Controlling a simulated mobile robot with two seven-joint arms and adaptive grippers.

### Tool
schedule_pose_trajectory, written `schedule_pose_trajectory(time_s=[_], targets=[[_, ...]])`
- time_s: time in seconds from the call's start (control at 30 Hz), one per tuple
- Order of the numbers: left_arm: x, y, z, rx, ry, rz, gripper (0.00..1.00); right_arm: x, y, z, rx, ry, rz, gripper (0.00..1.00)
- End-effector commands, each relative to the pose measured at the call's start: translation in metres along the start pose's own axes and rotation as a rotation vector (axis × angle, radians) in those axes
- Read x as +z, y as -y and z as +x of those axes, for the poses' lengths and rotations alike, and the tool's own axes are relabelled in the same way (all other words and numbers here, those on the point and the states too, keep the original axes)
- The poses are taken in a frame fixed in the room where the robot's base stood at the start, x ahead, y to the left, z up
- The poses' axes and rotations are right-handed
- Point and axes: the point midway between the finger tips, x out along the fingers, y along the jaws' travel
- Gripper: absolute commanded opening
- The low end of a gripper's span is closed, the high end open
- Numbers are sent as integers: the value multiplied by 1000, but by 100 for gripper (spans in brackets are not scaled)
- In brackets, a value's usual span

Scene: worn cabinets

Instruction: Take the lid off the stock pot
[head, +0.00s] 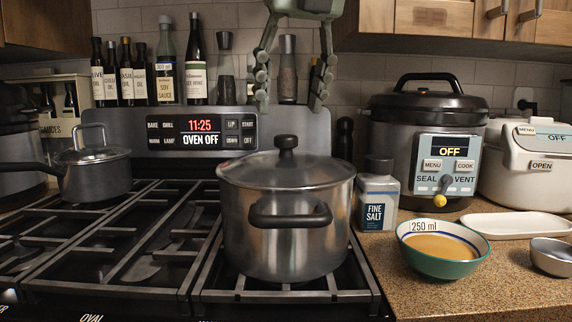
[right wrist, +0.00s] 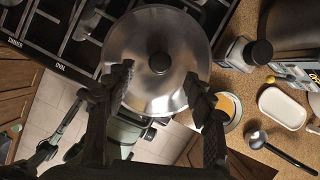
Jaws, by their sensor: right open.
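The steel stock pot (head: 285,235) stands on the right side of the stove grate. Its domed metal lid (head: 325,172) is on it, with a black knob (head: 286,142) on top. My right gripper (head: 291,100) is open and empty above the pot, pointing down with its fingers spread, apart from the knob. In the right wrist view the lid (right wrist: 190,80) lies beyond the fingertips. Its knob (right wrist: 159,63) appears between the two fingers (right wrist: 161,85), slightly beyond the tips. My left gripper is absent from the head view; green arm parts at the wrist view's lower left are unclear.
A small lidded saucepan (head: 92,178) sits on the left burners. Right of the pot are a salt container (head: 378,202), a bowl with brown liquid (head: 445,265), a pressure cooker (head: 405,125) and a white tray (head: 510,224). Bottles (head: 196,80) line the back. Some front counter is clear.

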Motion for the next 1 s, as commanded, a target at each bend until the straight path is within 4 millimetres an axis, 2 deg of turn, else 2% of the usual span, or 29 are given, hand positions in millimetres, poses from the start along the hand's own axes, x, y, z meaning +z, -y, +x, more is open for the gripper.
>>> schedule_pose_trajectory(time_s=[0.17, 0.33, 0.63, 1.0], targets=[[5, -1, 0, 2, 7, 1, 40, -2, 1, 25, -1, -4, 0, 54], [8, -1, 8, 4, 12, 0, 40, -2, 1, 48, 0, -3, 1, 54], [-4, 0, 8, 2, -9, -2, 40, -2, 1, 54, 1, -1, 2, 54], [-1, -1, 8, 4, -4, -2, 40, -2, 1, 54, 1, -1, 2, 9]])
